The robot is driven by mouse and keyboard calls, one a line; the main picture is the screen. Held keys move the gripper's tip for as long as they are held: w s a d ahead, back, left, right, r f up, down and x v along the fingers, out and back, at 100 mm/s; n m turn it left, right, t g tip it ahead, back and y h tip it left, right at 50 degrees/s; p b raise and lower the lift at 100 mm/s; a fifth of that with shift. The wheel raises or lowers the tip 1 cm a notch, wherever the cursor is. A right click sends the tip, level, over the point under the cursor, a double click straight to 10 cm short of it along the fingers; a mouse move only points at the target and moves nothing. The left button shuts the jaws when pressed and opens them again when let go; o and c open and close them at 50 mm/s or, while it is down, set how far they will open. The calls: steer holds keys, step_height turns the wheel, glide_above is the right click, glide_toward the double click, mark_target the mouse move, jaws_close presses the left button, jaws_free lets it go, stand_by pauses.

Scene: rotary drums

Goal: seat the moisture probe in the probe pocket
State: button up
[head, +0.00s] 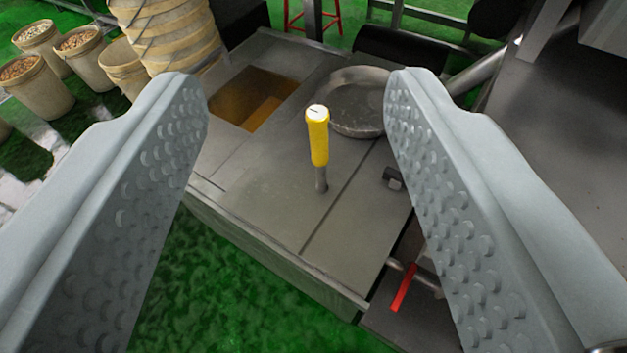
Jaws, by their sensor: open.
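The moisture probe (318,140) has a yellow handle with a pale top and a short grey shaft. It stands roughly upright on the grey metal bench top (270,190), its lower end meeting the surface. Whether that end sits in a pocket or hole cannot be told. My gripper (297,85) is open and empty. Its two grey, dimpled fingers frame the probe, which appears between them and farther away, not touched. No separate probe pocket can be made out clearly.
A rectangular opening (256,98) is in the bench behind left of the probe. A round metal pan (357,103) is behind right. A small dark block (393,178) and a red handle (404,289) lie to the right. Buckets (84,52) stand at the far left.

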steer(key=w+f+m+g, duration=0.3)
steer(key=w+g, duration=0.4)
steer(key=w, duration=0.6)
steer(key=m+g, duration=0.3)
steer(key=g, duration=0.5)
glide_above(318, 128)
step_height(318, 128, down, 5)
steer(key=f, duration=1.2)
steer(key=shift+w+a, duration=0.1)
steer(key=shift+w, duration=0.25)
steer(key=shift+w+f, duration=0.25)
steer(key=shift+f, duration=1.1)
steer(key=shift+w+f, duration=0.2)
steer(key=shift+f, duration=1.1)
jaws_close()
